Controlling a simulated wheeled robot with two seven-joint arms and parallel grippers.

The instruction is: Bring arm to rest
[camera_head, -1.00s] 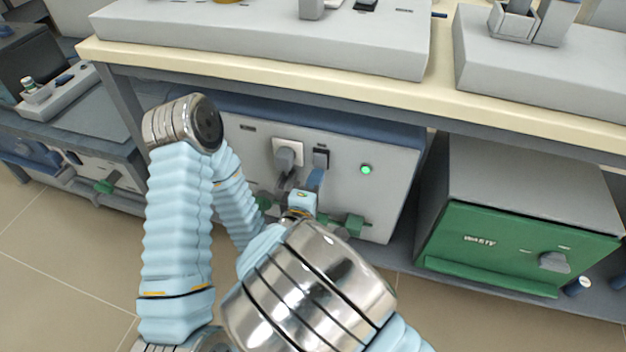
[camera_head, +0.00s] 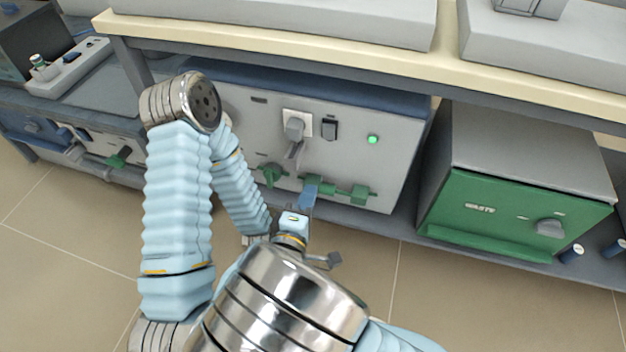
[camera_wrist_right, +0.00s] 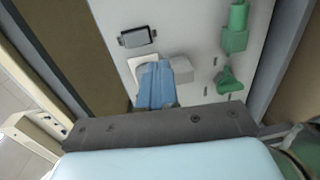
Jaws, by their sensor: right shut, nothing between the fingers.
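My right gripper (camera_head: 309,196) has blue fingers, closed together with nothing between them. In the head view it sits in front of the lower part of a grey cabinet front (camera_head: 345,165), below a grey knob (camera_head: 295,128) and a black switch (camera_head: 330,129). In the right wrist view the blue fingers (camera_wrist_right: 157,82) overlap the grey knob (camera_wrist_right: 180,72); whether they touch it cannot be told. My left arm comes in from the left and bends down; its gripper is largely hidden behind my right arm, and its state cannot be made out.
Green valves (camera_head: 352,192) stick out along the cabinet's lower front, close to my right gripper. A bench edge (camera_head: 300,42) runs above. A green-fronted WASTE box (camera_head: 510,215) stands at right. The tiled floor (camera_head: 450,300) in front is free.

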